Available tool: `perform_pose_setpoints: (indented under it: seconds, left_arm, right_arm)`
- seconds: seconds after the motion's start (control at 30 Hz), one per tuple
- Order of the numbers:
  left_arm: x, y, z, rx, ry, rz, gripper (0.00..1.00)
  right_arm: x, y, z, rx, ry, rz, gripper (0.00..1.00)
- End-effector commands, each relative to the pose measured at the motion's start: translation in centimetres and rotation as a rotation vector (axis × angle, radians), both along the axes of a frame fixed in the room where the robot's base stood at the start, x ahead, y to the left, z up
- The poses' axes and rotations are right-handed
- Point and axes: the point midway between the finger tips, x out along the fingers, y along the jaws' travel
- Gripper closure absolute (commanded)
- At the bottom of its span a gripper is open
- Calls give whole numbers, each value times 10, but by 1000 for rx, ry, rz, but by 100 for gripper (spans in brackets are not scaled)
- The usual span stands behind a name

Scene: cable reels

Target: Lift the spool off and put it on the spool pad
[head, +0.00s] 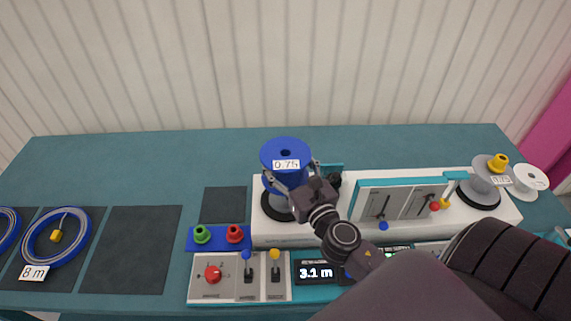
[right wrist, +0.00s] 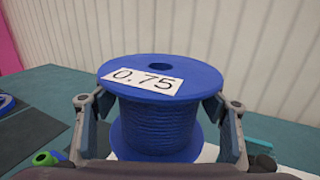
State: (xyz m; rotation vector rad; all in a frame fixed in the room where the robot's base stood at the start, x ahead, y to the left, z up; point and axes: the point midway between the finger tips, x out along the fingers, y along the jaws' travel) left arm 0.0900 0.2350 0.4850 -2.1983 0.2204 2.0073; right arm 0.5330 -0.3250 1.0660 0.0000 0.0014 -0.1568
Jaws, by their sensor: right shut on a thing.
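The blue spool (head: 286,156) with a "0.75" label stands upright over a black round base (head: 274,208) on the white machine. My right gripper (head: 291,178) is shut on it, with one finger on each side. The right wrist view shows the spool (right wrist: 155,125) between the two fingers (right wrist: 160,115). I cannot tell whether its lower flange touches the base. A small dark square pad (head: 223,204) lies bare left of the machine, and a larger dark pad (head: 131,249) lies bare farther left. Which one is the spool pad is not marked. My left gripper is not in view.
A blue block with green and red knobs (head: 219,238) and a control panel (head: 228,288) stand in front of the small pad. A blue cable coil (head: 57,238) lies at left. A grey spool (head: 485,179) stands at the machine's right end. The table's back is clear.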

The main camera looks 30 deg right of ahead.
Motion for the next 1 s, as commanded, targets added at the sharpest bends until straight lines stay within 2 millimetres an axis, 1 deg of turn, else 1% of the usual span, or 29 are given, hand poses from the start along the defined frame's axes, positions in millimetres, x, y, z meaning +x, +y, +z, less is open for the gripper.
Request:
perform_pose_setpoints:
  seconds: [0.03,0.1,0.3,0.5,0.7,1.0]
  left_arm:
    - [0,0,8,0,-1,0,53]
    - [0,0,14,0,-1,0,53]
    - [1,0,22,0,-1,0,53]
    - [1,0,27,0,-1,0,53]
    - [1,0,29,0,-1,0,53]
    - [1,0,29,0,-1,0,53]
  right_arm:
    - [1,0,18,-4,-10,3,83]
    - [1,0,31,-4,-7,3,83]
    - [1,0,64,-5,-9,3,83]
    - [1,0,92,-3,-9,3,83]
    - [1,0,108,-2,-8,1,83]
    - [0,0,111,-2,-6,0,83]
